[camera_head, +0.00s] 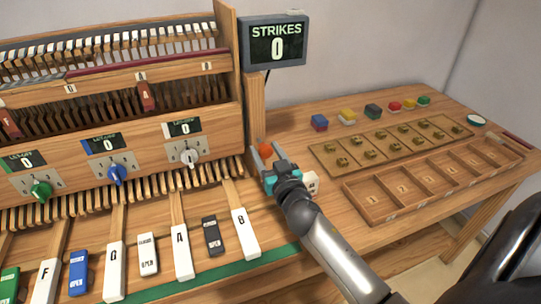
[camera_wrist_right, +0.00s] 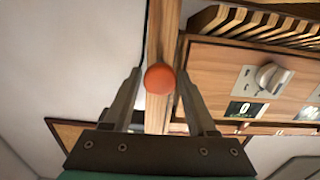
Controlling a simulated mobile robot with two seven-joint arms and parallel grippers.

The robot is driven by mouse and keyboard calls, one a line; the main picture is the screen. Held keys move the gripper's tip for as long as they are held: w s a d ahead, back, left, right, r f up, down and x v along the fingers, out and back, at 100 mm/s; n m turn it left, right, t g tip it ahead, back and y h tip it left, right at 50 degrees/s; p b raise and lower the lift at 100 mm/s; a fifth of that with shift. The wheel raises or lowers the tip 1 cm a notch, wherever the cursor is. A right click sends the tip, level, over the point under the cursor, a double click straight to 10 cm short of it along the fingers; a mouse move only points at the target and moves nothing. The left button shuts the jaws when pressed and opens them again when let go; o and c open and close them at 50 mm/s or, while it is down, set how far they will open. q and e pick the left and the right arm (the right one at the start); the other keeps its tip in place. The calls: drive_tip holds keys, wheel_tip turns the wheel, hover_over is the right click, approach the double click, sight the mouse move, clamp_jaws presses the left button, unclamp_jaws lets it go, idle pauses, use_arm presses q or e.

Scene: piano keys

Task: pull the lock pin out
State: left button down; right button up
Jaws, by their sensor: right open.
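The lock pin shows as a round orange-red knob (camera_head: 264,149) at the wooden post right of the piano cabinet. In the right wrist view the knob (camera_wrist_right: 160,78) appears between the fingertips, in front of the post. My right gripper (camera_head: 264,156) is open, with a finger on either side of the knob. In the wrist view a gap shows between the knob and each finger. Any shaft of the pin behind the knob is hidden. My left gripper is not in view.
The cabinet with its dials (camera_head: 190,157) and hammers stands left. A STRIKES display (camera_head: 276,44) tops the post. Labelled keys (camera_head: 246,232) lie in front. Right are a compartment tray (camera_head: 378,218), a board with brass pieces (camera_head: 322,150) and several coloured blocks (camera_head: 319,122).

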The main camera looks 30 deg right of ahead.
drive_tip(key=v, duration=1.5)
drive_tip(key=shift+s+a, duration=0.15)
drive_tip(key=shift+s, duration=0.05)
